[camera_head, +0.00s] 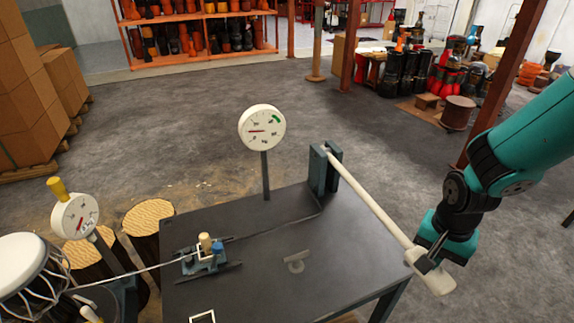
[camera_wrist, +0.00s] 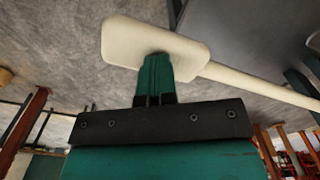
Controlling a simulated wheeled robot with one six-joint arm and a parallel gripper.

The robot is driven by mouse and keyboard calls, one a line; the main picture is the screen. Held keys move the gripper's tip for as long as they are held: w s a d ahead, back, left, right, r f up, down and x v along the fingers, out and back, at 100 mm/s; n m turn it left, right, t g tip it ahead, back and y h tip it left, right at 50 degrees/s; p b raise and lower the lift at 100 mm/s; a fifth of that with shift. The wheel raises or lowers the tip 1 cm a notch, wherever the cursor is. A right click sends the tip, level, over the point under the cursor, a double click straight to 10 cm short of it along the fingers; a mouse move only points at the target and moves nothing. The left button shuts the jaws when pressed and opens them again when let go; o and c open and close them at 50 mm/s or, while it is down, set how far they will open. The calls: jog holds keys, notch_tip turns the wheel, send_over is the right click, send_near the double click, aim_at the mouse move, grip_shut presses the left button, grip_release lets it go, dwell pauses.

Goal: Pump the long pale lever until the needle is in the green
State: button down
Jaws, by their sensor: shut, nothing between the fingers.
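The long pale lever (camera_head: 375,207) runs from a dark upright bracket (camera_head: 325,168) at the table's back right down to a broad paddle end at the front right, past the table edge. My gripper (camera_head: 425,263) is shut and empty, its fingertips at the lever just above the paddle end. In the wrist view the shut fingers (camera_wrist: 155,75) overlap the paddle (camera_wrist: 140,40); I cannot tell whether they touch it. The round white gauge (camera_head: 262,128) stands on a post behind the table. Its needle points left, away from the green band at the upper right.
The dark table (camera_head: 255,275) holds a small clamp device (camera_head: 205,255) with a cord running left. A second dial (camera_head: 75,216) with a yellow knob stands at the left, near a drum (camera_head: 20,262) and log stumps (camera_head: 148,217). Open floor lies behind the table.

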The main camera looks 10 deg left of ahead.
notch_tip(320, 180, down, 9)
jog(key=b, duration=0.6)
notch_tip(320, 180, up, 19)
jog(key=p, duration=1.5)
jog(key=shift+s+d+f+p, duration=0.2)
jog(key=shift+s+d+p, duration=0.05)
jog(key=shift+p, duration=0.15)
notch_tip(320, 180, down, 18)
jog(key=f+b, duration=0.1)
jog(key=b, duration=1.2)
notch_tip(320, 180, up, 19)
jog(key=p, duration=1.4)
jog(key=shift+s+p, duration=0.15)
jog(key=shift+p, duration=0.15)
jog(key=shift+d, duration=0.1)
